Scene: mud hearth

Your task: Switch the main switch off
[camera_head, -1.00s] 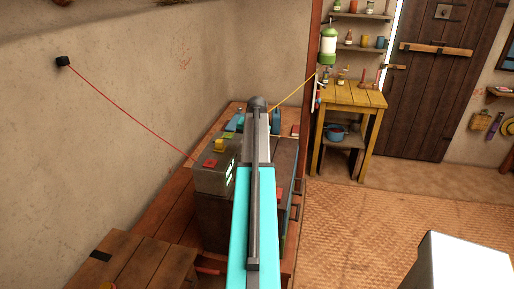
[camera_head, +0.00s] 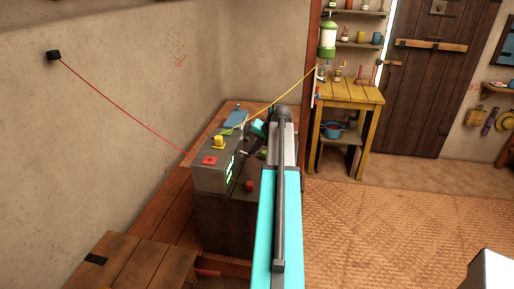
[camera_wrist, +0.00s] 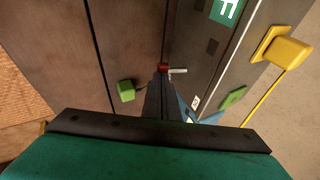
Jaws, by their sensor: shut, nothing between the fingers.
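A grey box (camera_head: 207,180) stands against the wall, with a green display (camera_head: 229,170) on its side. In the wrist view, a small switch with a red base and pale lever (camera_wrist: 178,71) sits on the box's side face, beyond the display (camera_wrist: 226,9). I take it for the main switch; its labels are unreadable. My gripper (camera_head: 246,148) points down beside the box. In the wrist view its dark fingers (camera_wrist: 162,82) are shut and empty, their tips right by the red base. Whether they touch it I cannot tell.
The box top carries a red connector (camera_head: 210,160) and a yellow connector (camera_head: 218,142), with cables running off. A wooden table (camera_head: 130,262) stands nearer; the woven mat (camera_head: 400,220) is clear.

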